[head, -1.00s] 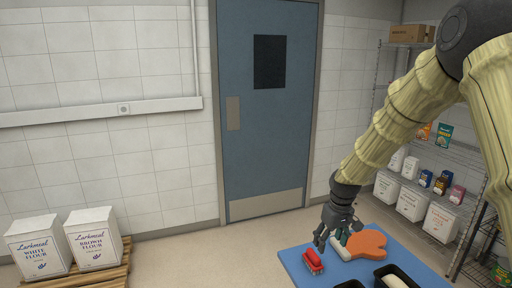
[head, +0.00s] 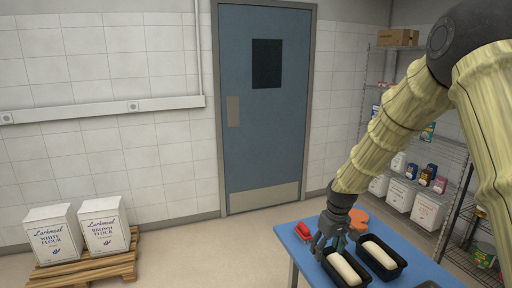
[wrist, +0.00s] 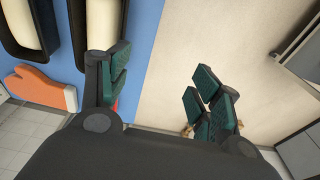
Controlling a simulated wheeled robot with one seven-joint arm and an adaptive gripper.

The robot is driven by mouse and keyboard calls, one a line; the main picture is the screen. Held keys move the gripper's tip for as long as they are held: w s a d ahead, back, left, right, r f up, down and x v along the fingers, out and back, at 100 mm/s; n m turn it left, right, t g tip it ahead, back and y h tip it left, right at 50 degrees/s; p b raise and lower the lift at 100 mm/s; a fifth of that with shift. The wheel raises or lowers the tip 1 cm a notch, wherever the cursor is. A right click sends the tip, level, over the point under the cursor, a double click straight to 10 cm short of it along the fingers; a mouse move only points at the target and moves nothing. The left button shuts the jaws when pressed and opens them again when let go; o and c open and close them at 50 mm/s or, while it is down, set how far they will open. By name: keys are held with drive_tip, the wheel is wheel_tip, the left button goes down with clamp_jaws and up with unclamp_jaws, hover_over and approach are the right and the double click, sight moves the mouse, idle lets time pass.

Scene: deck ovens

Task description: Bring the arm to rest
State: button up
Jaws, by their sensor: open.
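My gripper (head: 328,243) hangs at the end of my arm above the blue table (head: 289,240), with its fingers pointing down. In the wrist view my gripper (wrist: 162,85) has its fingers spread wide, and nothing is between them. Below the gap lie the table's edge (wrist: 152,45) and pale floor. My arm comes down from the upper right of the head view, bent at the elbow.
Two black tins with pale dough (head: 348,268) (head: 379,251) are close to the gripper. A red brush (head: 302,231) and an orange mitt (head: 359,217) lie behind. Wire shelves (head: 412,150) stand right; flour boxes (head: 103,226) stand on a pallet left. Floor between is clear.

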drive_tip(key=s+f+m+b, duration=0.1)
drive_tip(key=s+f, duration=0.4)
drive_tip(key=f, duration=0.4)
drive_tip(key=s+a+f+b, duration=0.1)
drive_tip(key=s+f+b, duration=0.1)
drive_tip(key=s+f, duration=0.45)
drive_tip(key=s+f+m+b, duration=0.1)
drive_tip(key=s+f, duration=0.3)
drive_tip(key=f, duration=0.7)
drive_tip(key=s+f+b, duration=0.1)
drive_tip(key=s+f, duration=0.4)
drive_tip(key=s, duration=0.5)
drive_tip(key=s+f+m+b, duration=0.1)
drive_tip(key=s+f, duration=0.4)
drive_tip(key=s, duration=0.5)
drive_tip(key=s+f+m+g+b, duration=0.1)
drive_tip(key=s+f+b, duration=0.2)
drive_tip(key=s, duration=0.6)
wheel_tip(320, 180, down, 2)
drive_tip(key=shift+s+d+f+h, duration=0.2)
drive_tip(key=shift+s+d+h, duration=0.1)
drive_tip(key=shift+s+d, duration=0.1)
